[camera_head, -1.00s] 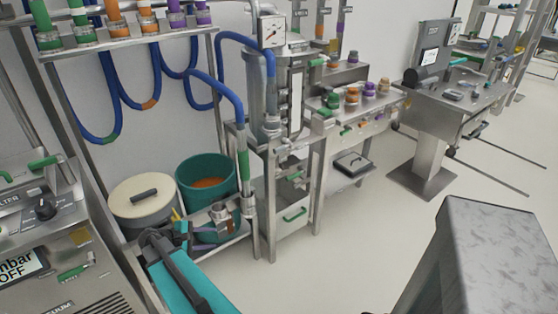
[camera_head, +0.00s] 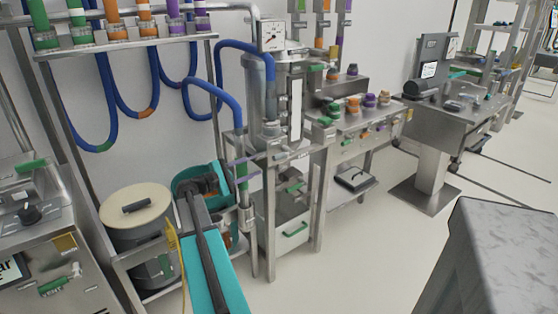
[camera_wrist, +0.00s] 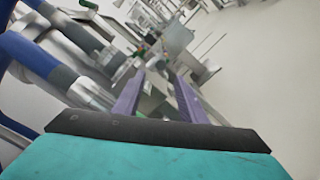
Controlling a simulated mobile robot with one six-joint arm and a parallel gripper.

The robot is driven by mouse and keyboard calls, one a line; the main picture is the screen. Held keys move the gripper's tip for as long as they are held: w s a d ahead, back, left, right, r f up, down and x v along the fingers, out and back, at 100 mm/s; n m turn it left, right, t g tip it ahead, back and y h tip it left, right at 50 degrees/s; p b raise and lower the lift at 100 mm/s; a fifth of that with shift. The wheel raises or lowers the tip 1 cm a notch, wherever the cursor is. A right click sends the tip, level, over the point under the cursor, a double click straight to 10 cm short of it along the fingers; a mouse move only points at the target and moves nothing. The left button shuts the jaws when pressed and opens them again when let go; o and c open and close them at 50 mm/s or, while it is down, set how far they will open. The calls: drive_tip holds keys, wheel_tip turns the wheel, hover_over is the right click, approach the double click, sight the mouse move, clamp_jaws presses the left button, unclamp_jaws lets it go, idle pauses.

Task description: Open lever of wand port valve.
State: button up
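A small green lever (camera_head: 295,188) is on the steel column unit (camera_head: 296,105). I cannot tell which part is the wand port valve lever.
A steel bench with coloured knobs (camera_head: 352,125) is right of the column. A grey block (camera_head: 490,240) stands at the front right. Floor between is free.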

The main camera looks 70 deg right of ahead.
sight(280, 156)
drive_tip(key=p+x, duration=0.1)
drive_tip(key=x, duration=1.2)
drive_tip(key=shift+s+d, duration=0.15)
drive_tip(key=shift+d, duration=0.2)
